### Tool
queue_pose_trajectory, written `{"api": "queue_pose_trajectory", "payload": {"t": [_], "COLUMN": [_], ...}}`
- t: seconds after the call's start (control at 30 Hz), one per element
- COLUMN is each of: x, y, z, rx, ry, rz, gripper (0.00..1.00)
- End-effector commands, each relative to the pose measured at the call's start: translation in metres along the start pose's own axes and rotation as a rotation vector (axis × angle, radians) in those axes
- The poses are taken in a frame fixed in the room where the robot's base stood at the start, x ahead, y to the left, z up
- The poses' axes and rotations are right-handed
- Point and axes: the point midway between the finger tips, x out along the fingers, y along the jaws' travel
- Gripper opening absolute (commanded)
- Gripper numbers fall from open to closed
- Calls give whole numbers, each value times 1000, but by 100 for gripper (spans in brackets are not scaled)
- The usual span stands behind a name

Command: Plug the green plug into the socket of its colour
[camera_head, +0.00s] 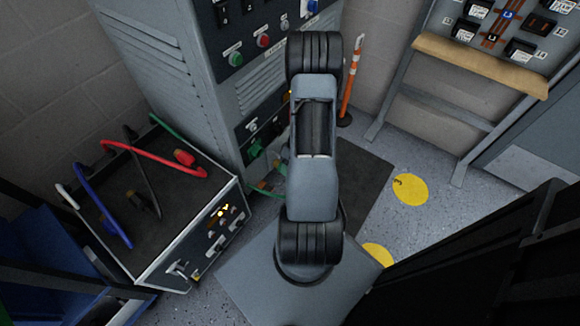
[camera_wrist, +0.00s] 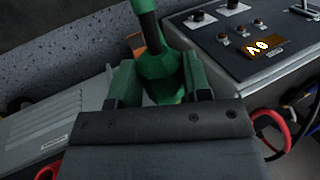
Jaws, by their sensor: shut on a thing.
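The green plug (camera_wrist: 160,76) sits between the two green-padded jaws of my gripper (camera_wrist: 158,62) in the wrist view. The gripper is shut on it. The plug's green cable (camera_wrist: 146,18) runs up out of the top of that picture. In the head view my arm covers most of the gripper. A green socket (camera_head: 255,148) shows on the low dark panel of the grey cabinet (camera_head: 205,75), just left of my arm. A small green part (camera_head: 281,168) shows at the arm's edge; I cannot tell whether it is plug or jaw. The plug's front end is hidden.
A dark transformer box (camera_head: 150,240) stands at left, with red (camera_head: 160,160), blue (camera_head: 97,205) and black cables on its top. An orange-and-white post (camera_head: 352,75) stands behind my arm. Floor with yellow discs (camera_head: 410,188) is open between.

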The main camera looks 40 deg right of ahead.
Motion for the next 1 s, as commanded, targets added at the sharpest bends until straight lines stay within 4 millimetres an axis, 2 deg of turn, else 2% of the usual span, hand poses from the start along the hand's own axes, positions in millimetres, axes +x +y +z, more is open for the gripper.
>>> {"api": "queue_pose_trajectory", "payload": {"t": [0.7,1.0], "x": [0,0], "y": [0,0], "z": [-51,-59], "rx": [1,2], "ry": [2,2], "rz": [1,0], "gripper": [23,23]}}
